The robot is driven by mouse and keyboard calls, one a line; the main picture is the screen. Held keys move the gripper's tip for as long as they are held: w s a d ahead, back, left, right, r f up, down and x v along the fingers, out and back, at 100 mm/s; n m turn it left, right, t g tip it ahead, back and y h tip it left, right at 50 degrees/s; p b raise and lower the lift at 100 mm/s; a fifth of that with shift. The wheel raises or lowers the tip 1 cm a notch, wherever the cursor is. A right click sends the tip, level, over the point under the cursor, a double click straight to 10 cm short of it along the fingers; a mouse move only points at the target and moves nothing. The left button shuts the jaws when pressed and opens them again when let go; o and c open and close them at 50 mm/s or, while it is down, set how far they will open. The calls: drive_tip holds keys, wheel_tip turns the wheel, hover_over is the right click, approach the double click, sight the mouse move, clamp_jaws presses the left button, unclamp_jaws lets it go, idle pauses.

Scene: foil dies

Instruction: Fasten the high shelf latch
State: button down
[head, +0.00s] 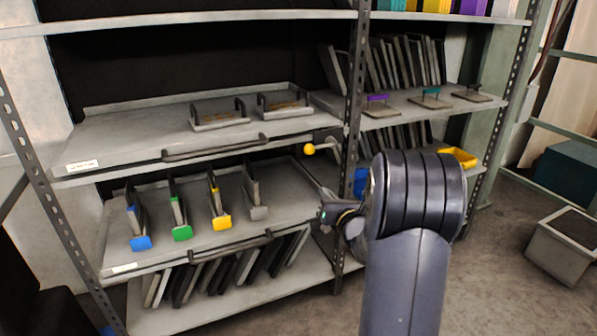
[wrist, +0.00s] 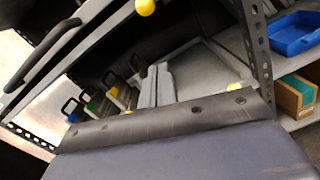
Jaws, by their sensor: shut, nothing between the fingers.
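The high shelf latch shows in the head view as a yellow ball knob (head: 309,149) on a short grey lever, at the right front end of the upper pull-out shelf (head: 115,133), beside the upright post. A yellow knob (wrist: 145,7) also shows at the top of the wrist view. My gripper (head: 323,212) is shut and empty, below the knob and apart from it, by the lower shelf's right end. My forearm hides part of the area to its right. A second yellow knob (wrist: 233,87) shows in the wrist view, partly hidden by my dark wrist part.
The lower pull-out shelf (head: 120,262) holds dies with blue, green, yellow and grey ends. The perforated post (head: 353,90) stands close to my gripper. Front handles (head: 215,149) project from the shelves. A blue tray (wrist: 293,34) is at right in the wrist view.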

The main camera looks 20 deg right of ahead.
sight(320, 147)
drive_tip(key=shift+w+f+n+y, duration=0.3)
drive_tip(key=shift+w+f+n, duration=0.1)
drive_tip(key=shift+w+n, duration=0.25)
drive_tip(key=shift+s, duration=0.1)
drive_tip(key=w+r, duration=0.4)
drive_tip(key=w, duration=0.6)
drive_tip(key=shift+w+d+r, duration=0.2)
drive_tip(key=shift+w+d, duration=0.05)
drive_tip(key=shift+w, duration=0.1)
drive_tip(key=shift+a+b, duration=0.15)
drive_tip(key=shift+b, duration=0.15)
drive_tip(key=shift+r+m, duration=0.1)
drive_tip(key=shift+m, duration=0.15)
